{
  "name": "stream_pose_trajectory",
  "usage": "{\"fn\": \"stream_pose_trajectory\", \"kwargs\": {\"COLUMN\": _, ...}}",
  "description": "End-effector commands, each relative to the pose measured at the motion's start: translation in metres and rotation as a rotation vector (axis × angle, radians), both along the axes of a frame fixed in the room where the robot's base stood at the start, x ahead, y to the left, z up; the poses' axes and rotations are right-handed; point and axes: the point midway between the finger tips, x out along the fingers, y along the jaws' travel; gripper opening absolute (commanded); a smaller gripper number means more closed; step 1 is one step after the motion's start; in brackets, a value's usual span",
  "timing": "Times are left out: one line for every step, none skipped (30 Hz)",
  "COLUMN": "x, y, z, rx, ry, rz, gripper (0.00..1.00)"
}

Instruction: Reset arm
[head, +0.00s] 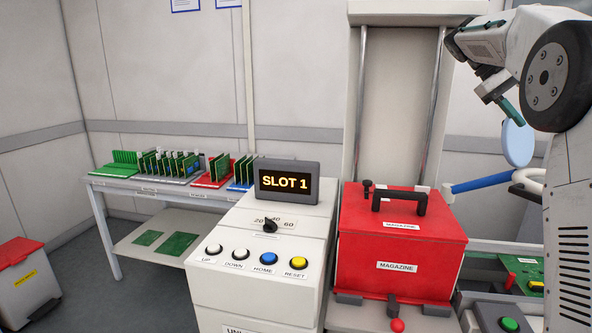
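My arm stands at the right edge of the head view, a white link with a large black joint cover, folded high beside the lift column. My gripper (499,93) appears to be the small dark and teal end part below the upper link, pointing down and to the right. It is in the air, well above and to the right of the red magazine (385,266), and touches nothing that I can see. Its fingertips are small and partly hidden by the arm, so I cannot tell whether they are open or shut. I see no object held in it.
The magazine has a black handle and sits before the lift column (398,95). A white console (255,300) shows "SLOT 1" on its display (286,184), above several buttons. A table (112,182) with green boards in racks stands behind left. A red-lidded bin (22,285) is far left.

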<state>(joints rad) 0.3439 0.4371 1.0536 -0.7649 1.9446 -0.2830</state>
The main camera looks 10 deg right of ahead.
Motion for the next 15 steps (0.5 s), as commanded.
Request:
{"fn": "stream_pose_trajectory", "kwargs": {"x": 0.002, "y": -0.001, "z": -0.001, "rx": -0.008, "ry": -0.012, "rz": -0.001, "gripper": 0.45}}
{"fn": "stream_pose_trajectory", "kwargs": {"x": 0.004, "y": -0.002, "z": -0.002, "rx": -0.010, "ry": -0.024, "rz": 0.003, "gripper": 0.45}}
{"fn": "stream_pose_trajectory", "kwargs": {"x": 0.006, "y": -0.003, "z": -0.005, "rx": -0.007, "ry": -0.037, "rz": 0.007, "gripper": 0.45}}
{"fn": "stream_pose_trajectory", "kwargs": {"x": 0.007, "y": -0.003, "z": -0.009, "rx": -0.003, "ry": -0.040, "rz": 0.010, "gripper": 0.45}}
{"fn": "stream_pose_trajectory", "kwargs": {"x": 0.008, "y": -0.003, "z": -0.013, "rx": 0.001, "ry": -0.042, "rz": 0.011, "gripper": 0.45}}
{"fn": "stream_pose_trajectory", "kwargs": {"x": 0.009, "y": -0.003, "z": -0.018, "rx": 0.006, "ry": -0.045, "rz": 0.014, "gripper": 0.45}}
{"fn": "stream_pose_trajectory", "kwargs": {"x": 0.010, "y": -0.003, "z": -0.022, "rx": 0.010, "ry": -0.047, "rz": 0.017, "gripper": 0.45}}
{"fn": "stream_pose_trajectory", "kwargs": {"x": 0.011, "y": -0.003, "z": -0.026, "rx": 0.015, "ry": -0.048, "rz": 0.019, "gripper": 0.45}}
{"fn": "stream_pose_trajectory", "kwargs": {"x": 0.012, "y": -0.002, "z": -0.031, "rx": 0.023, "ry": -0.049, "rz": 0.022, "gripper": 0.45}}
{"fn": "stream_pose_trajectory", "kwargs": {"x": 0.012, "y": -0.001, "z": -0.036, "rx": 0.030, "ry": -0.051, "rz": 0.026, "gripper": 0.45}}
{"fn": "stream_pose_trajectory", "kwargs": {"x": 0.012, "y": 0.000, "z": -0.040, "rx": 0.036, "ry": -0.053, "rz": 0.029, "gripper": 0.45}}
{"fn": "stream_pose_trajectory", "kwargs": {"x": 0.012, "y": 0.002, "z": -0.046, "rx": 0.045, "ry": -0.057, "rz": 0.032, "gripper": 0.45}}
{"fn": "stream_pose_trajectory", "kwargs": {"x": 0.011, "y": 0.004, "z": -0.050, "rx": 0.054, "ry": -0.062, "rz": 0.035, "gripper": 0.45}}
{"fn": "stream_pose_trajectory", "kwargs": {"x": 0.010, "y": 0.006, "z": -0.054, "rx": 0.061, "ry": -0.067, "rz": 0.039, "gripper": 0.45}}
{"fn": "stream_pose_trajectory", "kwargs": {"x": 0.009, "y": 0.010, "z": -0.059, "rx": 0.074, "ry": -0.072, "rz": 0.044, "gripper": 0.45}}
